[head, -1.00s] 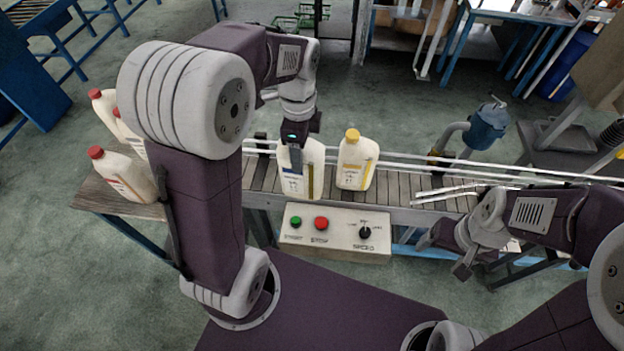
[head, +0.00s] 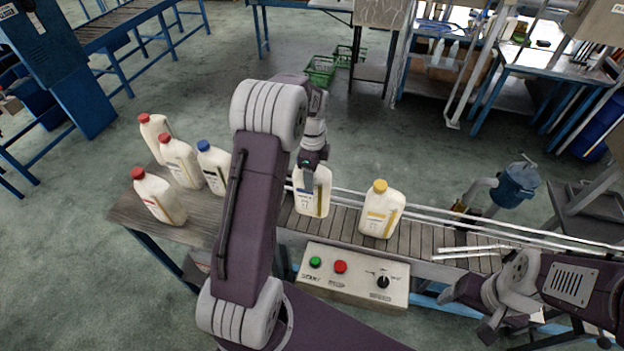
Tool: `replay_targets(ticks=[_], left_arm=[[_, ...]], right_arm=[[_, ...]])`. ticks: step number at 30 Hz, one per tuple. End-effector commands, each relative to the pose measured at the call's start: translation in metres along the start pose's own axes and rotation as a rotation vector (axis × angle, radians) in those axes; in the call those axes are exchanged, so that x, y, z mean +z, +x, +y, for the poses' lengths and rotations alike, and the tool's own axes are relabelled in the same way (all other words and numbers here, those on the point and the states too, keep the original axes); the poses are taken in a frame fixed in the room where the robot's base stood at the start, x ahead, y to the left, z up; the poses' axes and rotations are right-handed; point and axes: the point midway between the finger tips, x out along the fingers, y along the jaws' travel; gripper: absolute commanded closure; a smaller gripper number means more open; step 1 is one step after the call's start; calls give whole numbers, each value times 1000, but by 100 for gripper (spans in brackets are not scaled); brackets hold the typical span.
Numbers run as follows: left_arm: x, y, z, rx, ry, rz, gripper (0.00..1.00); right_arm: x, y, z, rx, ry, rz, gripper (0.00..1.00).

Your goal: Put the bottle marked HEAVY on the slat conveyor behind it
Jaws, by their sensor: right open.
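No word HEAVY is legible on any bottle. A white bottle with a blue-edged label (head: 312,199) stands upright on the slat conveyor (head: 345,224). My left gripper (head: 311,172) is at its top and hides its cap; whether the jaws are shut on it cannot be made out. A yellow-capped bottle (head: 380,212) stands on the slats to its right. A blue-capped bottle (head: 215,170) stands on the wooden table (head: 128,212) at left, beside several red-capped bottles (head: 181,163). My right gripper (head: 470,313) is open and empty at lower right, apart from the bottles.
A control box (head: 352,276) with a green button, a red button and a knob sits in front of the conveyor. Metal rails (head: 450,228) run along the conveyor's far side. Bare slats lie right of the yellow-capped bottle.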

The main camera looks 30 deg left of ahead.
Motion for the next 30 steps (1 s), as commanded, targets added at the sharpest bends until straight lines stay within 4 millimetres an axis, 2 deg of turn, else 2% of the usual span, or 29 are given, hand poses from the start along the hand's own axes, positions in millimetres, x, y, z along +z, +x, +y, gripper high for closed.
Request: replay_targets(ticks=[3, 8, 13, 16, 27, 28, 30], left_arm=[[3, 3, -7, -1, 1, 0, 100], [3, 8, -7, 2, 1, 0, 100], [3, 34, -6, 4, 1, 0, 100], [3, 43, -7, 0, 1, 0, 100], [3, 48, -7, -2, 1, 0, 100], [3, 49, -6, 1, 1, 0, 38], [3, 48, -6, 1, 1, 0, 22]], right_arm=[[0, -4, 0, 0, 0, 0, 22], [0, -7, 0, 0, 0, 0, 22], [-2, -18, 0, 0, 0, 0, 22], [-2, -20, 0, 0, 0, 0, 22], [-2, -16, 0, 0, 0, 0, 22], [-2, -16, 0, 0, 0, 0, 22], [-2, -16, 0, 0, 0, 0, 22]])
